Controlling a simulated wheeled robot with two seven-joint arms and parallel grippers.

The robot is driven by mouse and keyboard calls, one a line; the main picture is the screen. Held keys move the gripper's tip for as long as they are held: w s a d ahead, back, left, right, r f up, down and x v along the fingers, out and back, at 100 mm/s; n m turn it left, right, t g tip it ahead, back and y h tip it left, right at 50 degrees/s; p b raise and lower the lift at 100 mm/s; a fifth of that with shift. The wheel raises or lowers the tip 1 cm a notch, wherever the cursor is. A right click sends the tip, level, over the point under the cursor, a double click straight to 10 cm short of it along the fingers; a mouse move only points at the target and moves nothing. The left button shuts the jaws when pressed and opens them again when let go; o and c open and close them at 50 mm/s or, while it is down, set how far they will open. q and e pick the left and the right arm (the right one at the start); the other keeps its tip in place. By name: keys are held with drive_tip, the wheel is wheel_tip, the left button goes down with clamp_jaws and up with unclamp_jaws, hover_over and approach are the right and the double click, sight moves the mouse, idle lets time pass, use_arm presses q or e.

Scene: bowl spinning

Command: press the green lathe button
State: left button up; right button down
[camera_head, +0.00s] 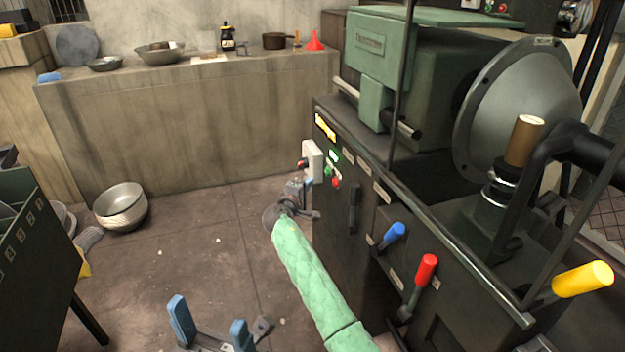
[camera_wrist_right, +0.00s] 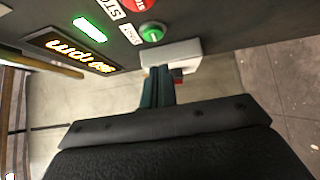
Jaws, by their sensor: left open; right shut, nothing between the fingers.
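The green lathe button (camera_head: 328,171) is on the dark front panel of the lathe, next to a red button (camera_head: 337,182). My right gripper (camera_head: 299,184), on the green-sleeved arm, is close in front of the panel. Its shut fingers (camera_wrist_right: 158,72) are just below the green button in the wrist view, with a gap visible in the picture. My left gripper (camera_head: 211,325) is open and empty at the bottom, over the floor.
A white box (camera_head: 313,160) juts from the panel beside the buttons. Blue (camera_head: 394,233), red (camera_head: 427,270) and yellow (camera_head: 583,279) levers stick out further right. A lit orange display (camera_wrist_right: 75,52) is on the panel. The floor to the left is mostly clear, with stacked bowls (camera_head: 120,206).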

drive_tip(key=v, duration=0.6)
drive_tip(key=shift+s+a+p, duration=0.2)
drive_tip(key=shift+a+p, duration=0.1)
drive_tip(key=shift+a, duration=0.05)
